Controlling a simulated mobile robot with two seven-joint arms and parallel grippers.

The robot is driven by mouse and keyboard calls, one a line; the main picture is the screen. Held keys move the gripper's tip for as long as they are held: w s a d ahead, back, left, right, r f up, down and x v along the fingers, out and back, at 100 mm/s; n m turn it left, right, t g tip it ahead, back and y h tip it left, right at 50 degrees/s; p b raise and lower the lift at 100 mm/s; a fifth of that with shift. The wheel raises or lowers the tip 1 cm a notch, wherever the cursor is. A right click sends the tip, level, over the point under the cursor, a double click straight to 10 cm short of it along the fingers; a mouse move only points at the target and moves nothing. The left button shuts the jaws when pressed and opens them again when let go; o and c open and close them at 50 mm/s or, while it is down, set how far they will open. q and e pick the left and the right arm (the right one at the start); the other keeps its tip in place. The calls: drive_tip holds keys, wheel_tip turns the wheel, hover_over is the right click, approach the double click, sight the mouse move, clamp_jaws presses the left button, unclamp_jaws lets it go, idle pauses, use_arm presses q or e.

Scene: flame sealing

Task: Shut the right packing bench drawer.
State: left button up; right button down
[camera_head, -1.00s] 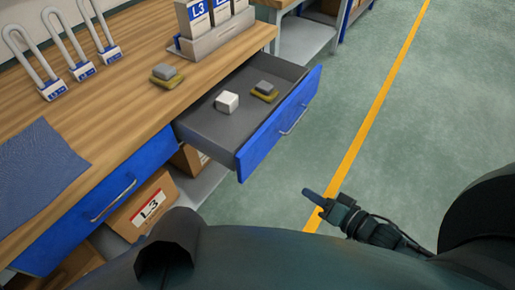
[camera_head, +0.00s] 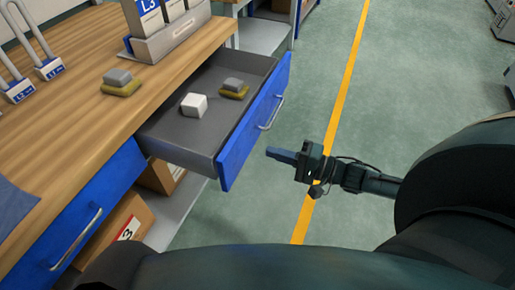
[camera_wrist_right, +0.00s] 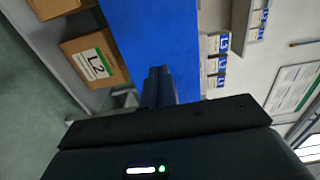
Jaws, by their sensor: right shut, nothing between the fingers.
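The right packing bench drawer (camera_head: 205,127) is pulled out from the bench, with a blue front (camera_head: 243,139) and a silver bar handle (camera_head: 272,113). A white block (camera_head: 194,105) and a grey block on a yellowish base (camera_head: 234,88) lie in it. My right gripper (camera_head: 270,153) is shut and empty, to the right of the drawer front and apart from it in the head view. In the right wrist view, its fingers (camera_wrist_right: 158,78) point at a blue panel (camera_wrist_right: 160,35). My left gripper is not in view.
The wooden bench top (camera_head: 60,140) carries a grey block on a yellowish base (camera_head: 120,82), a grey holder with L3 labels (camera_head: 170,42) and padlock-like items (camera_head: 48,68). The left drawer (camera_head: 85,215) is shut. Cardboard boxes sit below. Green floor with a yellow line (camera_head: 345,90) is clear.

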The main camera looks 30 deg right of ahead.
sight(246, 144)
drive_tip(key=x, duration=0.4)
drive_tip(key=shift+w+a, duration=0.25)
drive_tip(key=shift+w, duration=0.05)
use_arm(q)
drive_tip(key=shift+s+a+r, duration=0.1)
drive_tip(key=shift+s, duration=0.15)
use_arm(e)
drive_tip(key=shift+w+a, duration=0.15)
drive_tip(key=shift+w+a, duration=0.15)
drive_tip(key=shift+w, duration=0.05)
drive_tip(key=b+x, duration=0.3)
drive_tip(key=x, duration=1.3)
drive_tip(key=shift+w+a+f, duration=0.1)
drive_tip(key=shift+w+a, duration=0.15)
drive_tip(key=b+x, duration=0.2)
drive_tip(key=x, duration=0.4)
drive_tip(key=shift+f+b, duration=0.1)
drive_tip(key=shift+b, duration=0.25)
drive_tip(key=shift+w+a, duration=0.45)
drive_tip(key=shift+w+r, duration=0.1)
drive_tip(key=shift+r, duration=0.15)
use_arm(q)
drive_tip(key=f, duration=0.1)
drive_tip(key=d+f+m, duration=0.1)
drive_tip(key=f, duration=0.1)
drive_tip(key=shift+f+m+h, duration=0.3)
